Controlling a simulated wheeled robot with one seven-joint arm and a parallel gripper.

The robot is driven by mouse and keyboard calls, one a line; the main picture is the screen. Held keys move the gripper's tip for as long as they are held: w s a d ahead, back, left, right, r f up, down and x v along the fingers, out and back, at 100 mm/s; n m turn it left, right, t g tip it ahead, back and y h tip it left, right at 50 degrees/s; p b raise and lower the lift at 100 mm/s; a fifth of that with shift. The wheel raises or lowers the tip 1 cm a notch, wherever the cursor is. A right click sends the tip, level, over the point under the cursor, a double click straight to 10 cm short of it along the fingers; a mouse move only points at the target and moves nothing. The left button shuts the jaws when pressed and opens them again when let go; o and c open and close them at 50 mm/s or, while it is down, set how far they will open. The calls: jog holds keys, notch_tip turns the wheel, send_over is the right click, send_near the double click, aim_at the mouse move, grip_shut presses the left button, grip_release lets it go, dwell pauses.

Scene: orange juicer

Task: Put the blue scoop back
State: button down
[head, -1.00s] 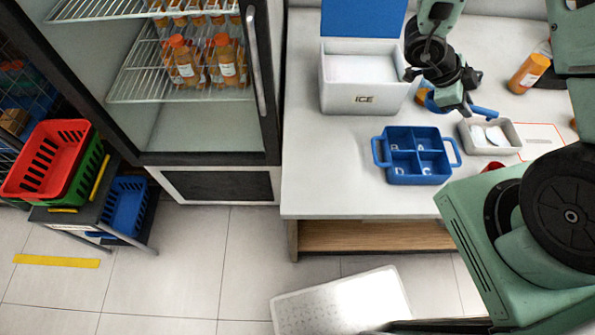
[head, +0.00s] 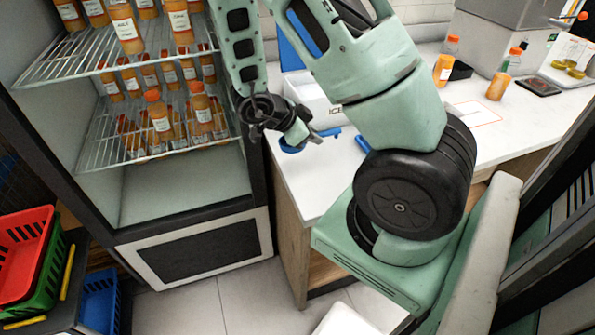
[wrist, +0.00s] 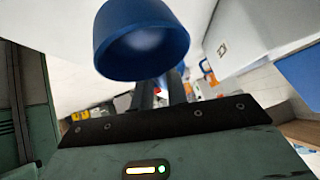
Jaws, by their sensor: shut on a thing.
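The white ice box (head: 318,97) stands behind and right of the gripper, partly hidden by my arm. It also shows at the right of the wrist view (wrist: 245,45), with a blue lid (wrist: 301,74) beside it. My gripper is near the counter's left edge.
The open fridge (head: 165,185) with juice bottles (head: 160,118) stands close on the left. A blue part of the divided tray (head: 363,143) shows behind my arm. Bottles (head: 497,88) and a juicer (head: 510,45) stand on the counter (head: 310,185) at the right.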

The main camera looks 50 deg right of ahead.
notch_tip(320, 180, down, 8)
jog(key=shift+d+b, duration=0.1)
jog(key=shift+b, duration=0.45)
jog(key=shift+f, duration=0.2)
jog(key=c, duration=1.4)
grip_release()
jog(key=shift+r, duration=0.1)
